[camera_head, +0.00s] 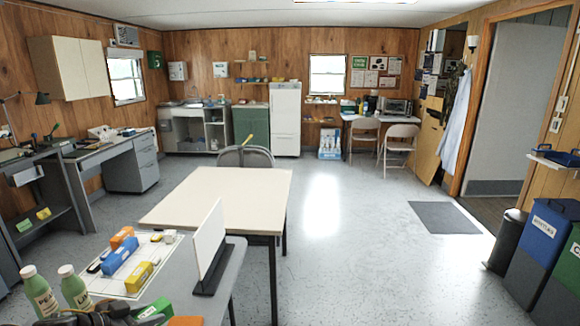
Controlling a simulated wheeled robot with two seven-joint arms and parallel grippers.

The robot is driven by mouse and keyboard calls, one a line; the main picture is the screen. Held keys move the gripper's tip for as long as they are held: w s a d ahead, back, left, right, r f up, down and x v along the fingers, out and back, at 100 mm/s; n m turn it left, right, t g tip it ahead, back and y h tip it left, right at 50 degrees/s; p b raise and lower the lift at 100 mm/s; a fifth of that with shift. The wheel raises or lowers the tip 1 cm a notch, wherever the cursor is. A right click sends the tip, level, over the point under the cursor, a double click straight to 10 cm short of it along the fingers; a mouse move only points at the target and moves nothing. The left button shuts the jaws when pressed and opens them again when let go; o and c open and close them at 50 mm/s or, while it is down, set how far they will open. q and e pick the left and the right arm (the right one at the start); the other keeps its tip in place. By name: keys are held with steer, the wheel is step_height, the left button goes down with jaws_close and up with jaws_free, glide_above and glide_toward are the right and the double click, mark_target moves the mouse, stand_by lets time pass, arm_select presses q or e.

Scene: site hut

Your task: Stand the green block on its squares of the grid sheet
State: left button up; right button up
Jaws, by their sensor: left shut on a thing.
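The grid sheet (108,284), white with dark lines, lies on a grey table at the lower left. On it stand a blue block (119,256), a yellow block (139,277) and an orange block (122,237). My left gripper (128,310) is dark and comes in at the bottom edge, in front of the sheet. It is shut on the green block (157,308), near the sheet's front edge. The gripper hides part of the block, and I cannot tell whether the block touches the table. My right gripper is not in view.
Two green bottles (40,292) stand left of the gripper. A white upright panel on a dark foot (208,240) stands right of the sheet. An orange thing (185,321) shows at the bottom edge. Small items lie at the sheet's back edge. A cream table (220,195) stands beyond.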

arm_select(q)
steer(key=s+d+r+m+g+h, duration=0.1)
steer(key=s+d+r+m+h, duration=0.1)
steer(key=d, duration=0.6)
steer(key=s+d+r+m+g+h, duration=0.1)
steer(key=s+d+r+m+g, duration=0.1)
steer(key=s+d, duration=0.3)
steer(key=shift+s+d+r+m+h, duration=0.35)
steer(key=shift+d+r+m, duration=0.3)
steer(key=shift+d, duration=1.3)
steer(key=shift+w+h, duration=0.1)
steer(key=shift+h, duration=0.15)
